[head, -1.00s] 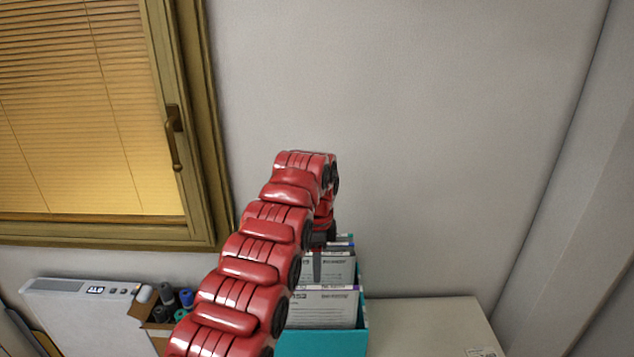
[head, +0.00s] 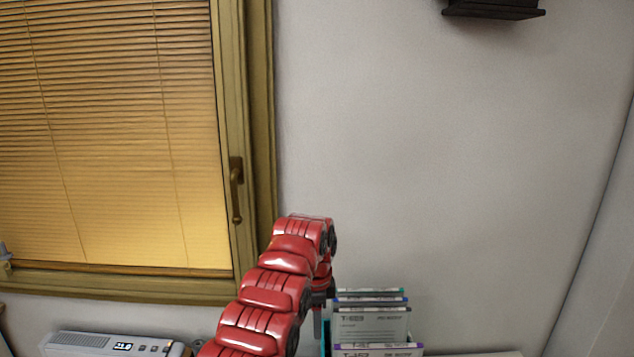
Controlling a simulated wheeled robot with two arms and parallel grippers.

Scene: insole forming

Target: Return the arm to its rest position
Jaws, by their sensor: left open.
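My left arm, red and segmented, comes in from the bottom and bends over at its top in the head view. My left gripper (head: 318,322) hangs down from its end, dark and partly hidden by the arm. It is open, at the left edge of a teal box (head: 326,339) that holds several upright labelled cards (head: 372,325). I see nothing held in it. Most of the box is below the picture. My right gripper is not in view.
A light grey device with a lit display (head: 122,346) stands at the bottom left. A window with closed blinds (head: 110,130) and a handle (head: 236,190) is behind on the left. A dark fixture (head: 493,9) is high on the wall. The wall area at the right is clear.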

